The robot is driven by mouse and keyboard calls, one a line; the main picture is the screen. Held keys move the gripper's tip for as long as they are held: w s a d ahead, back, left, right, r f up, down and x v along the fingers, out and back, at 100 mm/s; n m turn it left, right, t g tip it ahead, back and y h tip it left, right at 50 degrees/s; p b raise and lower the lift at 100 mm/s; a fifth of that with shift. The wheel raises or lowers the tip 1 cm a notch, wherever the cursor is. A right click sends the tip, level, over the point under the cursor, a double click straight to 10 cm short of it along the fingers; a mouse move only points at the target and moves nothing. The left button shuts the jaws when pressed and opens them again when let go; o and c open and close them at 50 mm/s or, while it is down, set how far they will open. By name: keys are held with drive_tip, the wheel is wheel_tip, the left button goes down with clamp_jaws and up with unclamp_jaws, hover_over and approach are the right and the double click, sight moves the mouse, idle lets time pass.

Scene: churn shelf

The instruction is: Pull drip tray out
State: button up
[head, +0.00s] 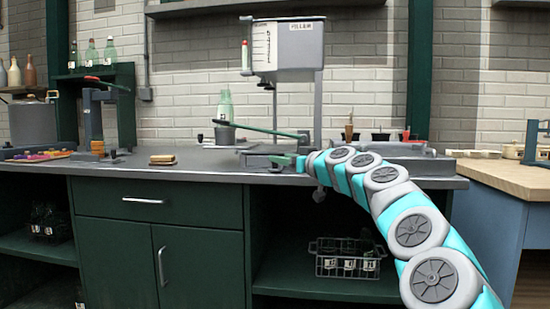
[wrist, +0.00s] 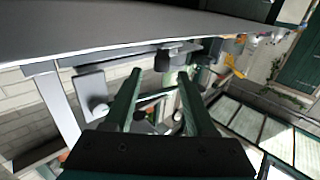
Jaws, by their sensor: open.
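The filler (head: 288,47), a grey tank marked FILLER on a stand, is at the back of the grey counter. A low, flat grey piece (head: 256,160) at its foot looks like the drip tray; my arm partly covers it. My gripper (head: 284,160) is beside this piece, at its right end, with green fingers pointing left. In the wrist view my gripper (wrist: 160,78) is open, nothing between its fingers. A dark knob (wrist: 166,60) on the underside of a grey surface shows just beyond the fingertips; I cannot tell whether it belongs to the tray.
A green lever (head: 258,130) spans the filler stand above my gripper. A clear bottle (head: 225,106) stands left of it. A capping stand (head: 95,115) is farther left. A bottle crate (head: 347,262) sits on the shelf below. The counter's left middle is mostly clear.

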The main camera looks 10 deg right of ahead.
drive_tip(key=shift+x, duration=2.1)
clamp_jaws()
